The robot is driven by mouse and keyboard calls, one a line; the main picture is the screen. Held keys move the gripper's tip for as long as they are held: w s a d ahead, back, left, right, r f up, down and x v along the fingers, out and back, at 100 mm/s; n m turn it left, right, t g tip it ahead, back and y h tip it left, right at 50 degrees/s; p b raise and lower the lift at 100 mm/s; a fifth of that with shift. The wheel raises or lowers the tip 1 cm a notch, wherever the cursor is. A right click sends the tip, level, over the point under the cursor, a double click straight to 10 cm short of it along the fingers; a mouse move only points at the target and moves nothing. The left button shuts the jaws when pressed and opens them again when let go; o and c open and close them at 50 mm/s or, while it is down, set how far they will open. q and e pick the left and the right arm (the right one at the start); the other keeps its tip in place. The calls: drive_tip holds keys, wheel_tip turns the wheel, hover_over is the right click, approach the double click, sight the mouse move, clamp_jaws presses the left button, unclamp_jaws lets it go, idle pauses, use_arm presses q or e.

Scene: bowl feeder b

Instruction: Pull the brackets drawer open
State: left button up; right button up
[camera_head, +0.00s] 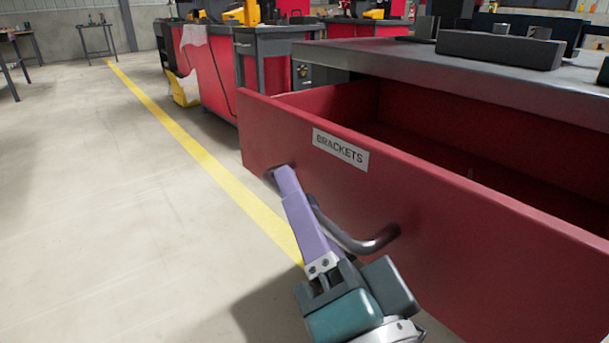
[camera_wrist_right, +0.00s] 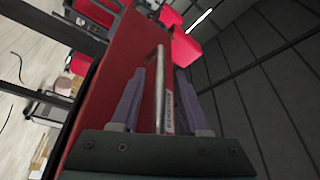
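The red brackets drawer (camera_head: 420,215) stands pulled out from under a grey worktop in the head view, with its inside showing. Its front has a white "BRACKETS" label (camera_head: 340,149) and a dark bar handle (camera_head: 365,243). My right gripper (camera_head: 287,176) is at the handle, with its purple fingers reaching to the drawer front near the handle's left end. In the right wrist view the handle (camera_wrist_right: 160,95) runs between the two fingers (camera_wrist_right: 159,78), with a gap on each side. The gripper looks open around it. My left gripper is not in view.
The grey worktop (camera_head: 470,72) above the drawer carries dark blocks (camera_head: 500,49). More red cabinets (camera_head: 280,65) stand behind. The floor left of the drawer is clear, crossed by a yellow line (camera_head: 190,143).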

drive_tip(key=p+v, duration=0.2)
drive_tip(key=v, duration=0.8)
